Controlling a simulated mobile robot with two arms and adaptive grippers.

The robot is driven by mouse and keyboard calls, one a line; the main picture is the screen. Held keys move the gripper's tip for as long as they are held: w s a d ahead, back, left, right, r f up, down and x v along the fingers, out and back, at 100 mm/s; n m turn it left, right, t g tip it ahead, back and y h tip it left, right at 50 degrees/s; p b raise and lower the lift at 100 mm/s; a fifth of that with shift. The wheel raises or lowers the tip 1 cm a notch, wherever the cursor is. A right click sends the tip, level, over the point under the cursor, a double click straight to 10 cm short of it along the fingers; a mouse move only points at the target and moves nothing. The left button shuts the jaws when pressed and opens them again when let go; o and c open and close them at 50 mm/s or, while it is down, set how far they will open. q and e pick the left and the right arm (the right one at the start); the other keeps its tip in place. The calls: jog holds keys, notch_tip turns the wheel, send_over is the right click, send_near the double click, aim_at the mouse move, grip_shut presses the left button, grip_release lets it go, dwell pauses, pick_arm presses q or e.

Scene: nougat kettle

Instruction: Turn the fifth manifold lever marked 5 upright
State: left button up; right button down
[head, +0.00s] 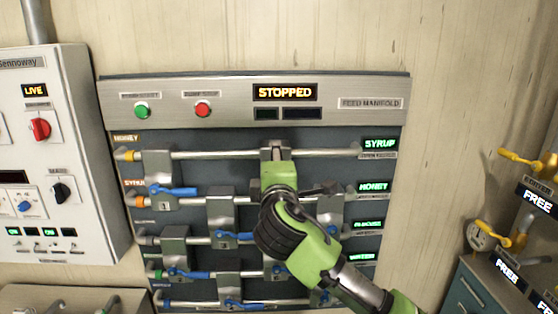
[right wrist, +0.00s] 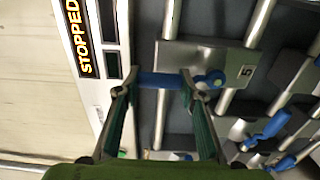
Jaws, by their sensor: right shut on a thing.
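The lever marked 5 has a blue handle (right wrist: 160,81) in the right wrist view. It joins a round blue pivot on a grey block with a "5" plate (right wrist: 247,72). The handle points from the pivot toward the STOPPED display side, so it stands about upright on the panel. My right gripper (right wrist: 155,90) is shut on this handle, with a fingertip at each side of the visible blue stretch. In the head view my right gripper (head: 277,165) is in front of the top-row block, and the handle is hidden behind it. My left gripper is not in view.
The STOPPED display (head: 285,92) is above. A white control box (head: 85,150) stands left, and a cabinet with yellow handles (head: 520,159) right.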

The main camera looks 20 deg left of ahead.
dwell(0.4)
jog(key=c, duration=1.3)
grip_release()
jog(key=shift+a, duration=0.1)
jog(key=shift+s, duration=0.1)
jog(key=v, duration=1.2)
